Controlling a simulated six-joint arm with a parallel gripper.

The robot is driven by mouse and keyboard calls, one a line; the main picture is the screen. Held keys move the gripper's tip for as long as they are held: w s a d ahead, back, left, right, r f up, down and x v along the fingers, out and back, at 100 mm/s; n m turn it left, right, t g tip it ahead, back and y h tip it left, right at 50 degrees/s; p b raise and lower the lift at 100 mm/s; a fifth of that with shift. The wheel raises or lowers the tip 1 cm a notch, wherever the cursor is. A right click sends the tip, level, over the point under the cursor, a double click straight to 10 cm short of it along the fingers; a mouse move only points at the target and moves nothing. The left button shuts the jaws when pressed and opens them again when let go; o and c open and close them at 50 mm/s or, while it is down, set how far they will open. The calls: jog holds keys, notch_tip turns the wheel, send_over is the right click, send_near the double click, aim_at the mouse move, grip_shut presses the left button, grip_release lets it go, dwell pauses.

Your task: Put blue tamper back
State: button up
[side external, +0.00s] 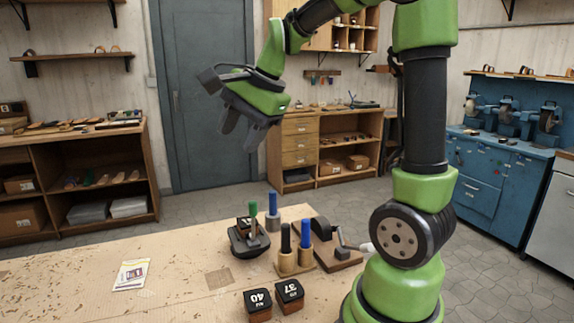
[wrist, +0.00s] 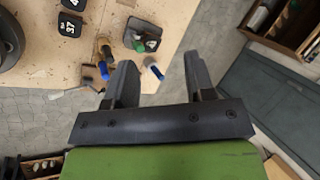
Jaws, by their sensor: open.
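Two blue-handled tools show in the side view. One blue tamper (side external: 272,211) stands upright on a grey base near the table's back edge; it also shows in the wrist view (wrist: 154,70). The other blue handle (side external: 305,231) is upright in a wooden stand (side external: 299,267), beside a black-handled tool (side external: 285,239); it shows in the wrist view (wrist: 104,70). I cannot tell which is the task's tamper. My gripper (side external: 241,130) is open and empty, high above and behind the table's back edge, fingers pointing down. Its fingers also show in the wrist view (wrist: 160,78).
A green-handled tool (side external: 253,216) stands at a dark holder (side external: 246,243) with a black-topped block. Blocks marked 40 (side external: 258,301) and 37 (side external: 289,293) lie in front. A dark device on a wooden base (side external: 335,260) is at right. A card (side external: 132,273) lies left; the table's left is mostly clear.

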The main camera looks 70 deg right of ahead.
jog(key=s+a+n+t+y, duration=0.1)
jog(key=s+a+n, duration=1.1)
jog(key=n, duration=0.3)
jog(key=shift+s+a+t+y, duration=0.2)
jog(key=shift+s+t+y, duration=0.1)
jog(key=shift+s, duration=0.45)
